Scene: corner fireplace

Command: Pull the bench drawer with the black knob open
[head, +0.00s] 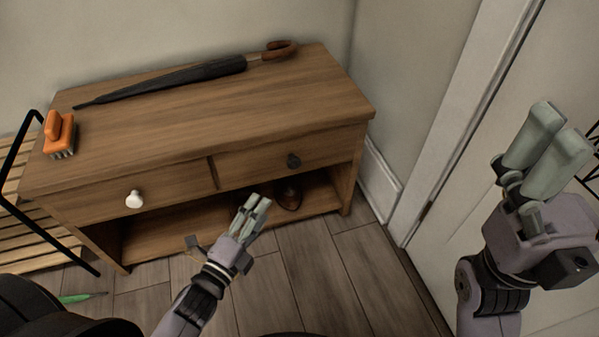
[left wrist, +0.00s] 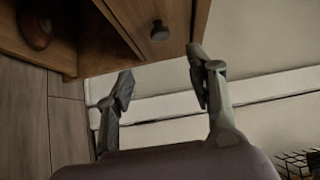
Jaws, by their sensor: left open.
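The wooden bench (head: 215,110) has two drawers side by side. The right drawer (head: 255,169) carries the black knob (head: 293,160) and looks shut, its front level with the bench. My left gripper (head: 258,204) is low in front of the bench, below and left of the black knob, apart from it. The left wrist view shows the black knob (left wrist: 159,30) beyond the open, empty left fingers (left wrist: 160,75). My right gripper (head: 548,145) is raised at the right by the door, far from the bench; its fingers lie side by side and seem to hold nothing.
The left drawer has a white knob (head: 134,199). A folded umbrella (head: 180,80) and an orange brush (head: 59,132) lie on the bench top. A brown shoe (head: 289,194) stands on the lower shelf. A slatted rack (head: 30,228) is at left, a white door (head: 480,165) at right.

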